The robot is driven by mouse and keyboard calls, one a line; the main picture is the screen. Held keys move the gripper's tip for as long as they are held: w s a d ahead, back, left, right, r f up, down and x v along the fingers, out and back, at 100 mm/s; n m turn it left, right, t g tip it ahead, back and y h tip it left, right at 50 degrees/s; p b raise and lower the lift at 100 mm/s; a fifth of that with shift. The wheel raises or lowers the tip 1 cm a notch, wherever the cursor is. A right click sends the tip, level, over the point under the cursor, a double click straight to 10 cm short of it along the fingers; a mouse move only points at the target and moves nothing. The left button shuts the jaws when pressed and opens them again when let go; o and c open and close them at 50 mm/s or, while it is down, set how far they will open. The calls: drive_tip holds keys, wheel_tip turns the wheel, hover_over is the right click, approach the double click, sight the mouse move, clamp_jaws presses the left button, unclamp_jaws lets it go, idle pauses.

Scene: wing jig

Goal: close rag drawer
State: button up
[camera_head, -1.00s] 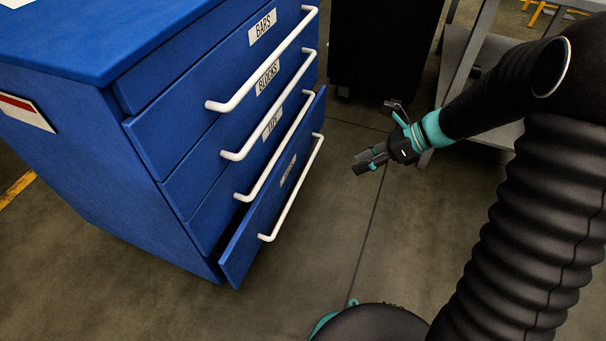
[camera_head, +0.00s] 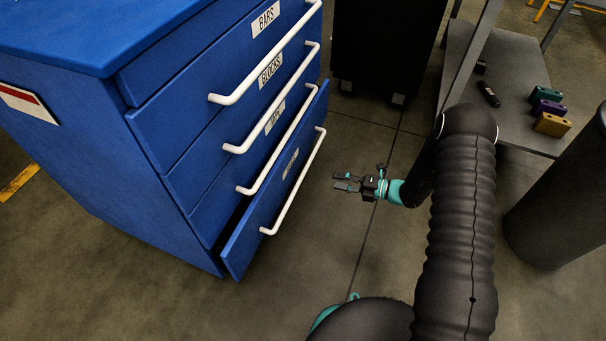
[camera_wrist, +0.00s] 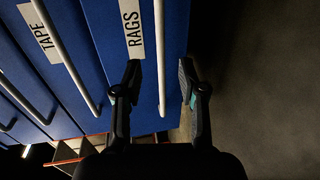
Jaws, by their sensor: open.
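The blue cabinet (camera_head: 90,140) stands at the left in the head view, with labelled drawers and white bar handles. Its bottom drawer, the rag drawer (camera_head: 252,232), sticks out a little, with a dark gap behind its front; its RAGS label (camera_wrist: 131,28) reads clearly in the wrist view. Its white handle (camera_head: 294,188) runs along the front. My gripper (camera_head: 346,182) is open and empty, to the right of the handle and apart from it in the head view. In the wrist view my gripper (camera_wrist: 159,75) has its fingers on either side of the handle's line of sight; the distance is unclear.
The drawers above, including the one marked BLOCKS (camera_head: 270,68), look shut. A dark cabinet (camera_head: 385,45) stands behind. A grey shelf (camera_head: 505,75) at the right holds small coloured blocks. A dark cylinder (camera_head: 555,215) stands at the right. Floor between cabinet and arm is clear.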

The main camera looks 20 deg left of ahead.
sight(303, 173)
drive_tip(key=x, duration=1.3)
drive_tip(key=shift+a+f, duration=0.2)
drive_tip(key=shift+a, duration=0.15)
clamp_jaws()
